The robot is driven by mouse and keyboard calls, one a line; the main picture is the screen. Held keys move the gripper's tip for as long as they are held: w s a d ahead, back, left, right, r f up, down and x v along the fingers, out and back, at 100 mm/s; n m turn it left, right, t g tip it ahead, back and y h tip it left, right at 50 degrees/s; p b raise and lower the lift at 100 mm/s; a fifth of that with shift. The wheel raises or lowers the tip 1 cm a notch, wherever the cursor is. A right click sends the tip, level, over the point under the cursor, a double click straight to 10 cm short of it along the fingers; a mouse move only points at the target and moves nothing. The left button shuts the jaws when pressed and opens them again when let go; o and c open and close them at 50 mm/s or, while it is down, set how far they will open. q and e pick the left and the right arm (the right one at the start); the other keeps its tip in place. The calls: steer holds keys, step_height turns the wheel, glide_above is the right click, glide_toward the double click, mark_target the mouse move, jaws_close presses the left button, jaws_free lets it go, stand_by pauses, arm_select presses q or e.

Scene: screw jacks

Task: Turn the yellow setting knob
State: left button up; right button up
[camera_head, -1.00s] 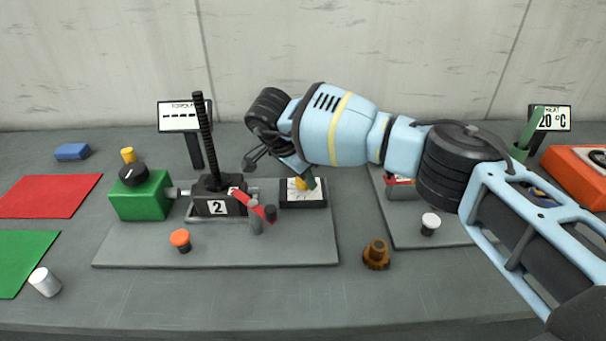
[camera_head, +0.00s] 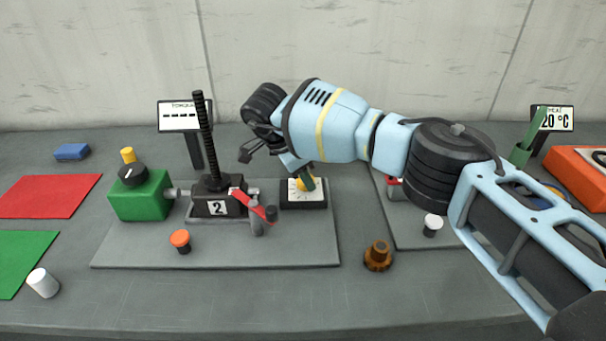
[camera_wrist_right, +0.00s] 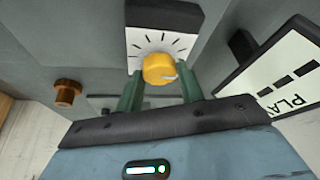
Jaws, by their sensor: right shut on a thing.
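The yellow setting knob (camera_wrist_right: 159,69) sits on a white dial plate with black tick marks (camera_head: 314,196), on a black block. A pale pointer mark shows on the knob's lower right in the right wrist view. The knob also shows in the head view (camera_head: 302,183), partly covered by a green finger. My right gripper (camera_wrist_right: 161,84) is shut on the knob, with one green finger on each side; it comes down from above in the head view (camera_head: 306,183). My left gripper is not in view.
Left of the dial stand jack 2 with its black screw (camera_head: 208,150), a red lever (camera_head: 247,203) and a green box (camera_head: 140,197). An orange button (camera_head: 180,240) and a brown knob (camera_head: 378,256) are in front. The front table strip is mostly clear.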

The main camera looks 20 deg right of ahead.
mark_target(291, 194)
steer(key=o, duration=1)
steer(key=v, duration=0.7)
steer(key=shift+a+r+b, duration=0.2)
steer(key=shift+r+b, duration=0.15)
steer(key=shift+f, duration=0.1)
